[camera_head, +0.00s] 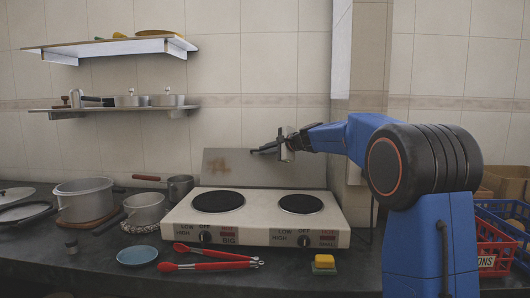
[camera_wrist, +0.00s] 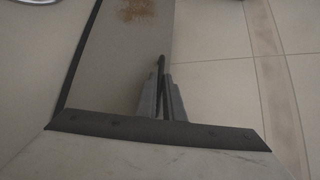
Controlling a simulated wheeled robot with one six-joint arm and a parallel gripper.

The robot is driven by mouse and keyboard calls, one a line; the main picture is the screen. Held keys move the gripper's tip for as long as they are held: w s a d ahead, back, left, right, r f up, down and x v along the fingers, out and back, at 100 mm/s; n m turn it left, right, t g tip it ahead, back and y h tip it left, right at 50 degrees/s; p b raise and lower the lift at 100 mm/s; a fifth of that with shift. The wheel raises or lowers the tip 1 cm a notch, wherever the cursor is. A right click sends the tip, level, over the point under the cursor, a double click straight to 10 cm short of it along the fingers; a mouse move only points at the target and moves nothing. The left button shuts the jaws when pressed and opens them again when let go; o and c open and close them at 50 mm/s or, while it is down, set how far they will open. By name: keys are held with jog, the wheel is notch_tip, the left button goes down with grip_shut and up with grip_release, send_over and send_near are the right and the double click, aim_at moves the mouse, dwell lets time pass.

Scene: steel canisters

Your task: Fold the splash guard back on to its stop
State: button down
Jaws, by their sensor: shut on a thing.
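The splash guard (camera_head: 300,174) is a flat grey metal panel with a brown stain. It stands up along the back of the two-burner hob (camera_head: 258,213). In the wrist view the guard (camera_wrist: 120,65) fills the upper left, with the stain near the top. My gripper (camera_head: 264,149) is at the guard's top edge, right of the stain. The part of the edge between the fingers is hidden. I cannot tell whether the guard touches a stop.
Pots (camera_head: 84,199) stand left of the hob. Red-handled tongs (camera_head: 210,266), a blue bowl (camera_head: 137,256) and a sponge (camera_head: 324,262) lie in front. Red and blue crates (camera_head: 495,246) are at the right. Shelves (camera_head: 110,109) hang on the tiled wall at the left.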

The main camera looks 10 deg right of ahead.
jog(key=shift+w+d+r, duration=0.1)
jog(key=shift+w+d, duration=0.2)
jog(key=shift+w, duration=0.55)
jog(key=shift+r, duration=0.15)
jog(key=c, duration=1.9)
grip_release()
jog(key=v, duration=0.7)
jog(key=shift+s, duration=0.2)
jog(key=shift+d, duration=0.1)
